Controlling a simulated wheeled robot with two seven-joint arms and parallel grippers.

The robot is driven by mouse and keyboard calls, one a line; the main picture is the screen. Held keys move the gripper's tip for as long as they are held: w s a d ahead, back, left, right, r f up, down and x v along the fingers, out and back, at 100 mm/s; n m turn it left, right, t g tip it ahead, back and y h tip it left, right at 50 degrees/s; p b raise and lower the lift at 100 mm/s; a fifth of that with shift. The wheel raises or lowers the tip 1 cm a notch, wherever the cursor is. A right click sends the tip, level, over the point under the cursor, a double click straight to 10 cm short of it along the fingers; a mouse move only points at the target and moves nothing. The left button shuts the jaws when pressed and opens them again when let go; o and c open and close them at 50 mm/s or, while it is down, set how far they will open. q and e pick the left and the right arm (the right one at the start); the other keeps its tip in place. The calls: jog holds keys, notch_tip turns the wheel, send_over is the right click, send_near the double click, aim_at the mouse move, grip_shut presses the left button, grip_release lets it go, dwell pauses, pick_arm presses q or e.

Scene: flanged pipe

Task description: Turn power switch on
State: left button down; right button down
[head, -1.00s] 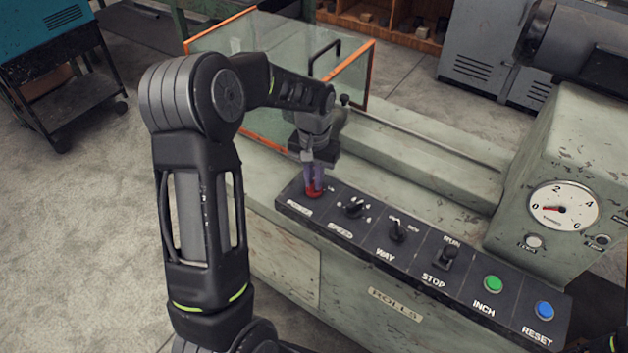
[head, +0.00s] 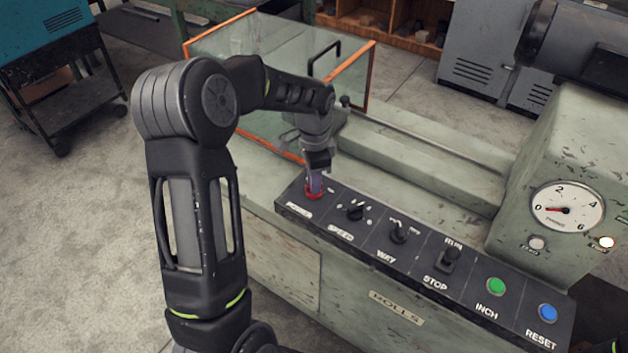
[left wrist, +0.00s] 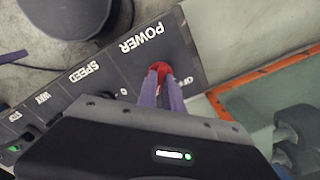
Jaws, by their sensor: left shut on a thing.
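The red power switch (head: 313,195) sits at the left end of the black control panel (head: 375,252). My left gripper (head: 315,185) reaches down over it with its purple fingers shut on the red knob. In the left wrist view the fingers hold the red switch (left wrist: 160,67) beside the POWER label, with an OFF mark to its right. The lamp (head: 606,242) at the right under the dial gauge is lit white. My right gripper is not in view.
Along the panel are the speed knob (head: 356,212), way knob (head: 399,233), run/stop lever (head: 449,258), green inch button (head: 496,286) and blue reset button (head: 547,312). An orange-framed glass guard (head: 342,75) stands behind my left arm.

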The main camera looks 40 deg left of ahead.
pick_arm(q)
jog(key=shift+m, duration=0.5)
jog(key=c, duration=1.5)
grip_release()
notch_tip(320, 180, up, 8)
jog(key=shift+f+b, duration=0.1)
jog(key=shift+b, duration=0.3)
